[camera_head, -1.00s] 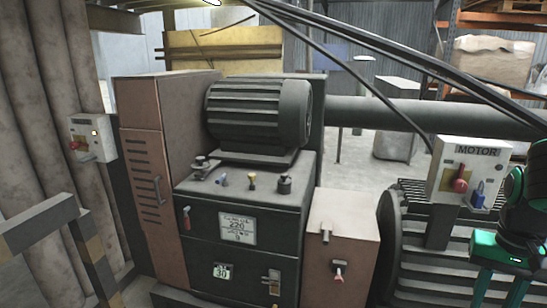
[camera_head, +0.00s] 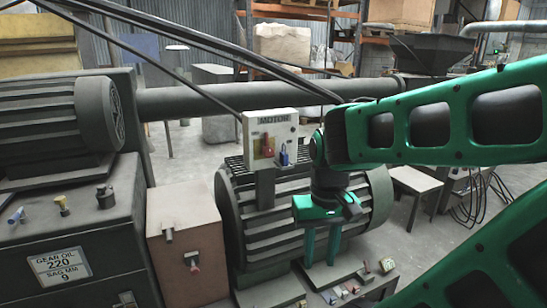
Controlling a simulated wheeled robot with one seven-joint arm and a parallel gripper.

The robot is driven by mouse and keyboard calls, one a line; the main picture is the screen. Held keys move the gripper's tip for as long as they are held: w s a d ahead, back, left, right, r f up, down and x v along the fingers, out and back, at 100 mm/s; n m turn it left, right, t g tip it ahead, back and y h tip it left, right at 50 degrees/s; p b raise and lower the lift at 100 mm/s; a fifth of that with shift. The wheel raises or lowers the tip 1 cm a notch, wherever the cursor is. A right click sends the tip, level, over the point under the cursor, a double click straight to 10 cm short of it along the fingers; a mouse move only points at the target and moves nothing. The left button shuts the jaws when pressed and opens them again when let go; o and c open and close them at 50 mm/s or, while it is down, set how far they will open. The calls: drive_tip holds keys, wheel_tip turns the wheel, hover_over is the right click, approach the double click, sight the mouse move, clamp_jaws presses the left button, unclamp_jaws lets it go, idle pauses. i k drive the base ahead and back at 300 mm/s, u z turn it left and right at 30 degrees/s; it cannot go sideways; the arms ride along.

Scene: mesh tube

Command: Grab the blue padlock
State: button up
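The small blue padlock (camera_head: 284,158) hangs on the front of the pale box labelled MOTOR (camera_head: 253,135), just right of a red switch handle (camera_head: 268,148). My gripper (camera_head: 322,262) points down, to the right of and below the padlock in the picture. Its two green fingers are apart with nothing seen between them. A clear gap shows between the gripper and the padlock; their difference in depth is hard to judge.
The box stands on a bracket before a large ribbed motor (camera_head: 290,215). A brown cabinet (camera_head: 185,240) is at its left. Cables (camera_head: 190,75) pass above. Small coloured controls (camera_head: 345,291) lie low, below my gripper. A grey table (camera_head: 415,181) is at right.

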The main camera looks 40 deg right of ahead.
sight(284, 156)
drive_tip(key=z, duration=1.25)
drive_tip(key=k, duration=1.15)
drive_tip(key=u, duration=0.7)
drive_tip(key=i, duration=1)
drive_tip(key=z, duration=0.05)
